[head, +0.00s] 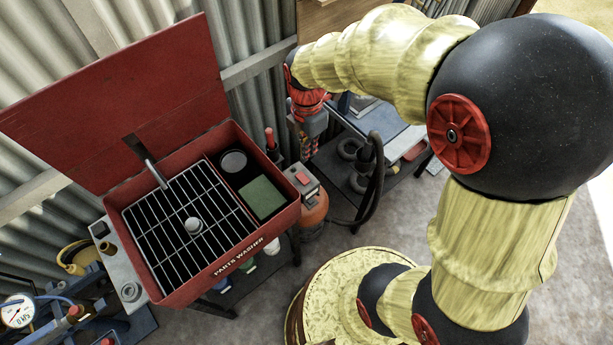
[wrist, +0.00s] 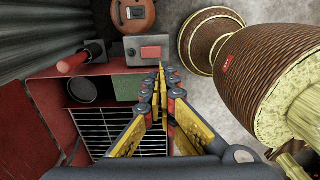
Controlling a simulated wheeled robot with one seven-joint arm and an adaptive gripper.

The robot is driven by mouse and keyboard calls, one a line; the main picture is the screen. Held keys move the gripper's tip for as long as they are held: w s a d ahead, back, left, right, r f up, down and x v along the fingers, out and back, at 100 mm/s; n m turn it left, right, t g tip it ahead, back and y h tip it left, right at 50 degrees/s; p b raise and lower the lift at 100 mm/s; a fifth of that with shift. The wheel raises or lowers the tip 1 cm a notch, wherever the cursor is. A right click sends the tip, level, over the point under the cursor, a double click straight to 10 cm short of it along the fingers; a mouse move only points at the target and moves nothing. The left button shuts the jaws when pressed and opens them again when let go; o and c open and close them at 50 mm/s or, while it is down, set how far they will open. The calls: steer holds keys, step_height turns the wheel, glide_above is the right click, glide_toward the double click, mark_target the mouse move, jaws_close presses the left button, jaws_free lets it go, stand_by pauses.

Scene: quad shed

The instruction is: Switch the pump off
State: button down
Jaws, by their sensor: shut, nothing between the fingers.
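A grey box (head: 311,186) with a red switch (head: 302,178) on top stands at the right end of the red parts washer (head: 239,256). I take it to be the pump's switch box; the rocker's on or off position cannot be told. In the wrist view the red switch (wrist: 151,52) faces me on the grey box (wrist: 135,58). My gripper (wrist: 161,66) is shut and empty, its tips in line with the right end of the box, beside the switch. In the head view my gripper (head: 307,154) hangs just above and behind the box. Contact cannot be told.
The washer's red lid (head: 110,95) stands open behind its grid. A red handle (wrist: 76,62) rises left of the box. An orange drum (head: 313,215) stands below the box, and a dark hose (head: 376,175) curves at right.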

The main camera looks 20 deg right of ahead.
mark_target(307, 182)
step_height(307, 182, down, 14)
steer(key=b, duration=0.4)
stand_by(0.4)
steer(key=shift+s+f, duration=0.15)
steer(key=shift+f, duration=0.25)
steer(key=shift+w+a+r+p, duration=0.15)
steer(key=shift+w+r+p, duration=0.25)
steer(key=shift+w+p, duration=0.25)
